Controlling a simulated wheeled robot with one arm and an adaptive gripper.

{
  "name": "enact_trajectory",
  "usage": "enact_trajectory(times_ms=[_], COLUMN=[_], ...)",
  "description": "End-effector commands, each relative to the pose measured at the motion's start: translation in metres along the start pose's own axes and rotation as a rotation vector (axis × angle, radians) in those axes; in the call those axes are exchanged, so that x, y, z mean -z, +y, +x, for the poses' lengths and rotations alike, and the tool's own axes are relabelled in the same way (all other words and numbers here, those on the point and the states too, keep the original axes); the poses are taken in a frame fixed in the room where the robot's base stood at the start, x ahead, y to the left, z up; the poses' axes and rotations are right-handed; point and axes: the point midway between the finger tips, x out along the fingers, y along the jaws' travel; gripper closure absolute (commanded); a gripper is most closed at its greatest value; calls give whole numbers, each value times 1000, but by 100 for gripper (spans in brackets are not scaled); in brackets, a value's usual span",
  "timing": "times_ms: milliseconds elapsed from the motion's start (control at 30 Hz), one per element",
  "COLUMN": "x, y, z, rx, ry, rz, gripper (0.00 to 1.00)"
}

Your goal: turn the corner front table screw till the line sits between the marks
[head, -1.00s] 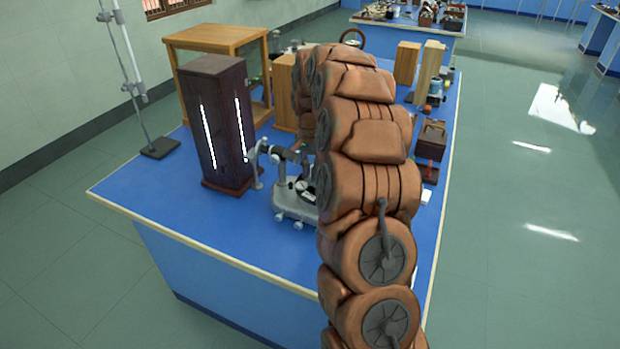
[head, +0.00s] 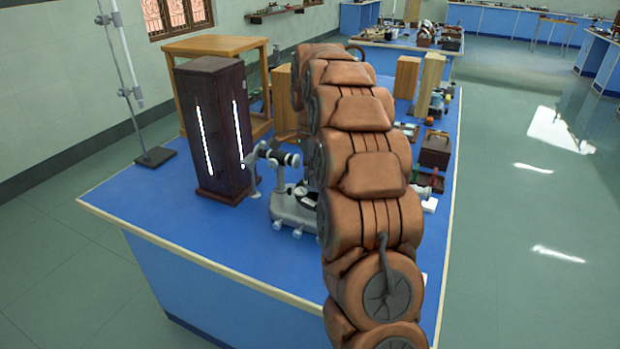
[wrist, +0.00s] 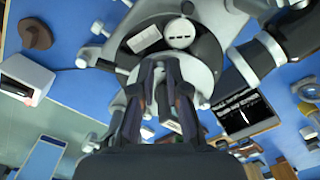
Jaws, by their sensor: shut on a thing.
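The grey spectrometer (head: 292,207) stands on the blue bench in the head view, partly hidden behind my arm. In the wrist view its dark round table (wrist: 207,47) is at the top centre, with a white rectangular label and a round pale piece on it. My gripper (wrist: 160,70) points up at the near edge of this table, its fingers close together and shut on a small part there. I take that part to be the table screw, but the fingers hide it. A dark screen (wrist: 238,122) in the wrist view shows a short bright line; marks beside it are too small to tell.
A tall dark lamp box (head: 218,130) with two bright slits stands left of the spectrometer. A metal stand (head: 125,80) and a wooden frame (head: 215,46) are at the back left. The bench's front left corner is clear.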

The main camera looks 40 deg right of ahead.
Motion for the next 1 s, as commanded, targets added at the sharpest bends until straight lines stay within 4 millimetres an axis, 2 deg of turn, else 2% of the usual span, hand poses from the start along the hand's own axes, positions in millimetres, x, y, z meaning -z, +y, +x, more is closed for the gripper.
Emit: enact_trajectory(times_ms=[467,500,733,1000], x=[1,1,0,0], y=[0,0,0,0], z=[0,0,0,0], rx=[0,0,0,0], ry=[2,2,1,1], rz=[18,18,16,16], gripper=[100,85,61,61])
